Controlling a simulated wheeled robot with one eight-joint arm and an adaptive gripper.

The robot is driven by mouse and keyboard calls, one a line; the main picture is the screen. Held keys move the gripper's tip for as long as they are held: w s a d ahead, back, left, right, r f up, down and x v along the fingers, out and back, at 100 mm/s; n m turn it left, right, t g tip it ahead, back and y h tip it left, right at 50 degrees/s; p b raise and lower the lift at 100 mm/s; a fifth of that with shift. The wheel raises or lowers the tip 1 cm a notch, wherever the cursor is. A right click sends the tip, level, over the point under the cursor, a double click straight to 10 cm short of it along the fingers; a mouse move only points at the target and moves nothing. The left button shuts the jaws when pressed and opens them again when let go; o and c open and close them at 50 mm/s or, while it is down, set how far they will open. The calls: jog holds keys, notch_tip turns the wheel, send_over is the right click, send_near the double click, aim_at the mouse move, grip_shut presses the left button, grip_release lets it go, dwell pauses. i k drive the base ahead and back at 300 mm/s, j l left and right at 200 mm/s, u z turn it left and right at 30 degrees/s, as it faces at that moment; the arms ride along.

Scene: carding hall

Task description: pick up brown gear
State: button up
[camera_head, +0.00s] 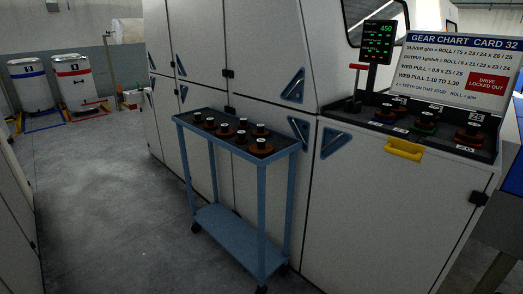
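Several small gears with dark hubs stand on the top of a blue cart (236,156). Brown or reddish-brown discs show under some hubs, such as a brown gear (261,147) at the near right end and another brown gear (225,131) near the middle. On the machine's ledge to the right are a brownish gear (385,115), a green-edged gear (425,126) and a reddish-brown gear (468,138). The gears are small and dark, so I cannot tell their exact shades apart. My gripper is not in view.
The cart stands against a pale machine cabinet (375,200). A yellow handle (404,149), a red-topped lever (356,80), a green-lit display (380,42) and a gear chart sign (440,62) are at right. Grey floor (100,210) is clear at left; white drums (75,80) stand behind.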

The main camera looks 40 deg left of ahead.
aim_at(260, 149)
jog(key=j+u, duration=0.1)
jog(key=u, duration=1.65)
